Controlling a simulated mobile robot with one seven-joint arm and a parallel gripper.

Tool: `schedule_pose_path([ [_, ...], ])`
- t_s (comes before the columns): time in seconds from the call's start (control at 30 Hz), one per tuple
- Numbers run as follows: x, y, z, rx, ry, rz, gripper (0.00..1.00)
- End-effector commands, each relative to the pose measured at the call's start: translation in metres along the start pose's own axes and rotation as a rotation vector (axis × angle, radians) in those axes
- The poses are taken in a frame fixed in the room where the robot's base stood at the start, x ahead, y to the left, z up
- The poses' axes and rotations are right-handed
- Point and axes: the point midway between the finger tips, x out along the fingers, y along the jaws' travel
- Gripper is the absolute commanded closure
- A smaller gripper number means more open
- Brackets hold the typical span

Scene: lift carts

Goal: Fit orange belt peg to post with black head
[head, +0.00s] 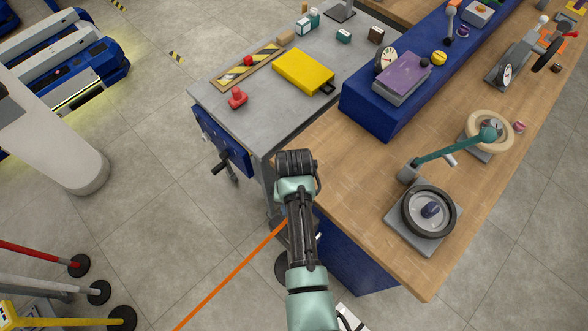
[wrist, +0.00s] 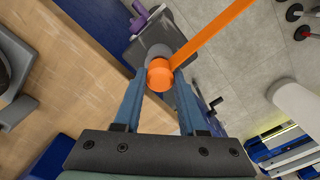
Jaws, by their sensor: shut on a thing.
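My gripper (head: 296,163) reaches up from the bottom of the head view, near the corner between the grey and wooden benches. In the wrist view its blue fingers (wrist: 161,82) are shut on the orange belt peg (wrist: 160,75). The orange belt (wrist: 210,36) runs from the peg to the upper right; in the head view the belt (head: 230,275) runs to the lower left. A grey round part (wrist: 158,51) shows just beyond the peg; I cannot tell whether they touch. I cannot make out the post with the black head clearly; my arm may hide it.
The grey bench (head: 225,95) has a black crank handle (head: 222,166) on its side. The wooden bench (head: 350,225) stands to the right, with a wheel device (head: 428,210). Red, grey and yellow poles with black discs (head: 78,265) stand at lower left. Floor between is clear.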

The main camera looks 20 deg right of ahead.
Motion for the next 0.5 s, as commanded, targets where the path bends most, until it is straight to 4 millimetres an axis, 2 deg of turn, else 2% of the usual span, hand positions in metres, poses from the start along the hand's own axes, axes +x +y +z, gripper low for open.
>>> schedule_pose_path([
  [0.5, 0.015, 0.000, 0.000, 0.000, 0.001, 0.000, 1.00],
])
